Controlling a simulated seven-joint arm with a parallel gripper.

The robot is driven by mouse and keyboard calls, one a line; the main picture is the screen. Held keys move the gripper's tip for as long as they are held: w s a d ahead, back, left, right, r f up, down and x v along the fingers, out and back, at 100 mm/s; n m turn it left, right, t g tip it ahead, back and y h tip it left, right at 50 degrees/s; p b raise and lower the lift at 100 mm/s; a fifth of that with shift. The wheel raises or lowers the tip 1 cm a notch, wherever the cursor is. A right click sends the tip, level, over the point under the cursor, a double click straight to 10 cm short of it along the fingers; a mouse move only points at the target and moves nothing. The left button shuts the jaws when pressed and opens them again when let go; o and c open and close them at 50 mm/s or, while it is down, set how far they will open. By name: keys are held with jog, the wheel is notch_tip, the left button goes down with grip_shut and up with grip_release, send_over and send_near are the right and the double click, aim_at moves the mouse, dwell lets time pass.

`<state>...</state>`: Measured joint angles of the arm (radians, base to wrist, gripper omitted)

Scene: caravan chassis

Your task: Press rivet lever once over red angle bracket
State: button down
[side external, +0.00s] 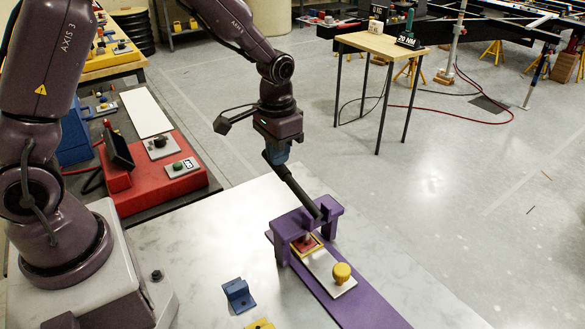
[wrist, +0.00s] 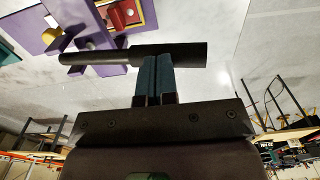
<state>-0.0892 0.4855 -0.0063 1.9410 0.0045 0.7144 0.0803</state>
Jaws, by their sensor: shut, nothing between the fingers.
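A purple rivet press (side external: 332,208) stands on the marble-look table. Its dark lever (side external: 297,190) slants up from the press towards my gripper (side external: 277,155). The red angle bracket (side external: 306,244) sits in a yellow-edged holder under the press, partly hidden by the press frame. Red also shows in the wrist view (wrist: 123,14). In the wrist view the lever (wrist: 185,55) lies crosswise at the tips of my blue fingers (wrist: 154,72). The fingers are closed together with nothing between them. They appear to be against the lever handle, but contact is hard to confirm.
A white slide with a yellow knob (side external: 342,272) lies on the purple base (side external: 372,307). A blue angle bracket (side external: 238,294) and a yellow part (side external: 260,324) lie on the table nearby. A red control box (side external: 160,175) stands behind at the left. The table right of the base is clear.

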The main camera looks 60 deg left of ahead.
jog(key=shift+f, duration=0.9)
jog(key=shift+r, duration=4.6)
jog(key=s+d+r+t, duration=0.1)
jog(key=s+r+t, duration=0.1)
jog(key=s+r, duration=0.3)
jog(key=s+d+r+t, duration=0.2)
jog(key=s+r, duration=0.4)
jog(key=s, duration=0.7)
jog(key=shift+s+r+t, duration=0.2)
jog(key=shift+t, duration=0.6)
